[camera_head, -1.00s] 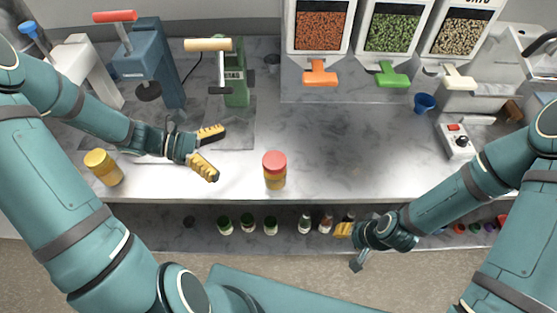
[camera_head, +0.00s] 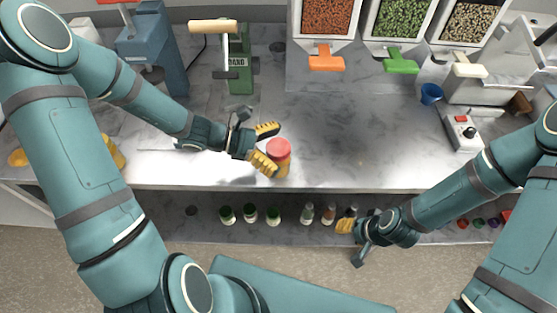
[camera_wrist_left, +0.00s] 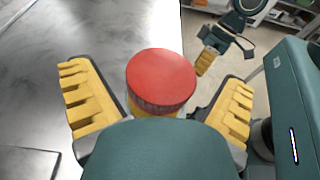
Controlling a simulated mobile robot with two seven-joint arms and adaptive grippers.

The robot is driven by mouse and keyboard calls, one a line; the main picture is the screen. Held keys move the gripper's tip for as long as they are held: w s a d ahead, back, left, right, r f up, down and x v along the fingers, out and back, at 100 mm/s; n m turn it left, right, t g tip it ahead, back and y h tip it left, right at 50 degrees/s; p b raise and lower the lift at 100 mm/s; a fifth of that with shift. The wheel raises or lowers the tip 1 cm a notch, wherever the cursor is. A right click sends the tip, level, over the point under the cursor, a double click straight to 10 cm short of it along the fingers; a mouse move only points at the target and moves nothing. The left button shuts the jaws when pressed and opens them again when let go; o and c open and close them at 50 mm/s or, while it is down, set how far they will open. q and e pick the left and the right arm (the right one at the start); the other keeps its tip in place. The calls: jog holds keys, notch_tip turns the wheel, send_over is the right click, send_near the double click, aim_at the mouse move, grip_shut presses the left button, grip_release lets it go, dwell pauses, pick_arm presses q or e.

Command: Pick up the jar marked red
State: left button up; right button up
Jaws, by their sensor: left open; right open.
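The jar with the red lid (camera_head: 279,150) stands upright on the counter near its front edge. In the left wrist view the red lid (camera_wrist_left: 161,78) sits between the two yellow fingers, with some yellow jar body below it. My left gripper (camera_head: 267,146) is open around the jar, with gaps between the fingers and the lid in the wrist view. Part of the jar body is hidden by a finger. My right gripper (camera_head: 346,226) is open and empty, low in front of the counter, far from the jar. Its fingers are only partly visible.
A yellow jar (camera_head: 112,152) is mostly hidden behind my left arm. The dispensers with orange (camera_head: 326,58) and green (camera_head: 399,61) handles stand at the back. Several small bottles (camera_head: 250,214) stand on the lower shelf. The counter right of the jar is clear.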

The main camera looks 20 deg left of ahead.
pick_arm(q)
jog(key=shift+d, duration=0.15)
jog(key=c, duration=1.4)
jog(key=shift+c, duration=0.2)
